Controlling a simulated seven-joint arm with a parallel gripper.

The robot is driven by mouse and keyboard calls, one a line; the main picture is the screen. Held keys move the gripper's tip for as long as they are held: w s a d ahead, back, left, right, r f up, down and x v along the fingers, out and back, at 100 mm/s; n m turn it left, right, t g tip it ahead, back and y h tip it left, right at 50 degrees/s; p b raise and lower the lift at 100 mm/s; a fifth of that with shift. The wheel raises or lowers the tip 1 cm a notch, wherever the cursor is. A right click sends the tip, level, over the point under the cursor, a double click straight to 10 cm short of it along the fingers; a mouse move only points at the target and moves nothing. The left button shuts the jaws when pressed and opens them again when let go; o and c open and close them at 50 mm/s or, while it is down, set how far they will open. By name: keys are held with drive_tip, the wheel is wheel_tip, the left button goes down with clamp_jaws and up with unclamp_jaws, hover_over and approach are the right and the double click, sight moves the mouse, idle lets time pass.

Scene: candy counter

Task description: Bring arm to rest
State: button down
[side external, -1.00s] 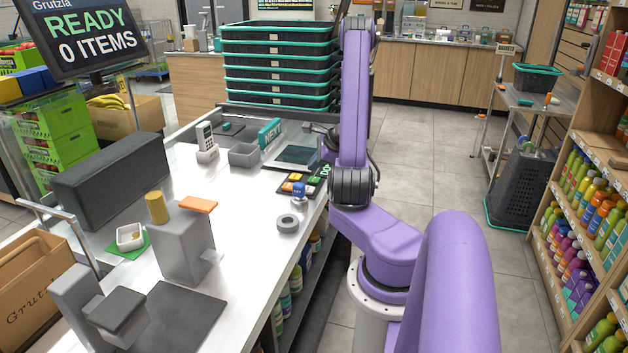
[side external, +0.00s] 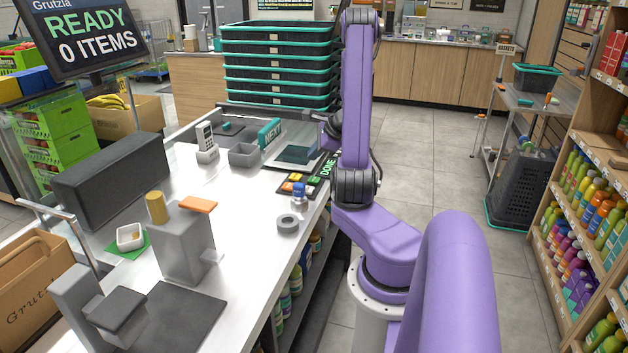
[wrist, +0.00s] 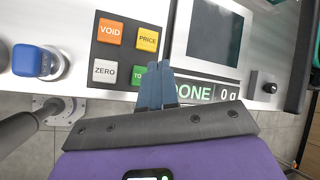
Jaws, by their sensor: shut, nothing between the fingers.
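My purple arm (side external: 355,110) stands folded at the right edge of the counter (side external: 240,290), its forearm upright. My gripper (wrist: 160,68) shows in the wrist view with its two blue-grey fingers together and empty. The fingertips appear over the button pad (wrist: 125,50), beside the PRICE and green buttons; their height above it is hard to judge. The fingers partly cover the green button (wrist: 138,75) and the edge of the DONE display (wrist: 192,92). In the side view the gripper's fingers are hidden or too indistinct to make out behind the arm.
A blue-topped item (side external: 298,192) and a grey ring (side external: 287,223) stand near the counter's right edge. A dark glass-like plate (side external: 296,153) lies beyond the pad. Stacked baskets (side external: 278,65) rise behind. The aisle floor (side external: 440,150) right of the arm is clear.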

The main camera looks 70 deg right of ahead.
drive_tip(key=w+a+r+n+y, duration=0.1)
drive_tip(key=w+a+n+y, duration=0.2)
drive_tip(key=w+a+n, duration=0.35)
drive_tip(key=w+a+r+n+g+y, duration=0.15)
drive_tip(key=a+n, duration=0.45)
drive_tip(key=a, duration=0.6)
drive_tip(key=w+a+r+n+g+y, duration=0.1)
drive_tip(key=w+a+n+g+y, duration=0.15)
drive_tip(key=a+n, duration=0.6)
drive_tip(key=s+a+r+n+g+h, duration=0.2)
drive_tip(key=s+a+n+h, duration=0.2)
drive_tip(key=s+a+n, duration=1.4)
drive_tip(key=shift+s+a+r+n+g, duration=0.25)
drive_tip(key=shift+s+n+g, duration=0.15)
drive_tip(key=shift+s+n, duration=1.7)
drive_tip(key=shift+w, duration=0.25)
